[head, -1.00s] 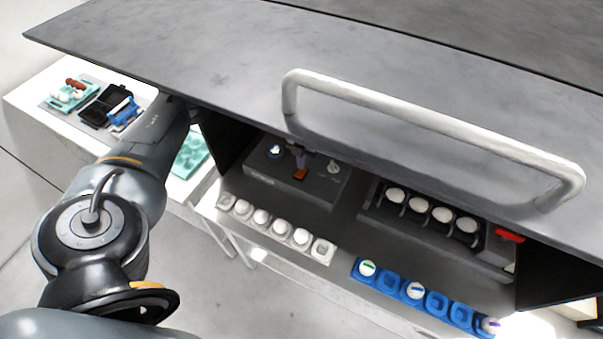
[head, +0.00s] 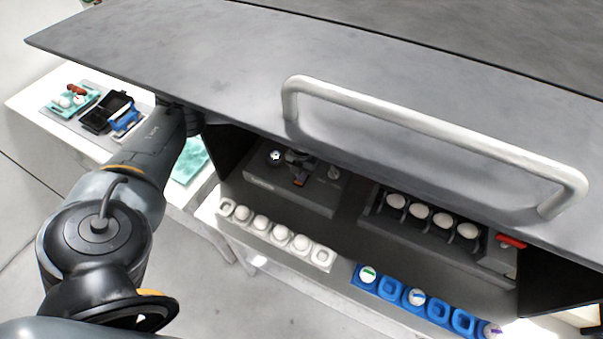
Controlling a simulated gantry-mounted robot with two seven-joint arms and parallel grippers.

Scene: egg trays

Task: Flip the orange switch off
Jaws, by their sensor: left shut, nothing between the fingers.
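The orange switch (head: 299,182) is a small block on top of a dark grey box (head: 262,183) under the large grey cover. My left gripper (head: 298,163) reaches in beneath the cover, and its fingers are shut and empty. The fingertips are right at the switch and hide part of it. I cannot tell whether they touch it, or which way the switch is tipped. My right gripper is not in view.
A grey cover with a thick handle (head: 430,130) overhangs the box. A dark rack (head: 373,200) of white eggs and a red switch (head: 510,241) are to the right. A white tray (head: 322,257) and a blue tray (head: 437,308) stand in front. A side table (head: 35,105) is left.

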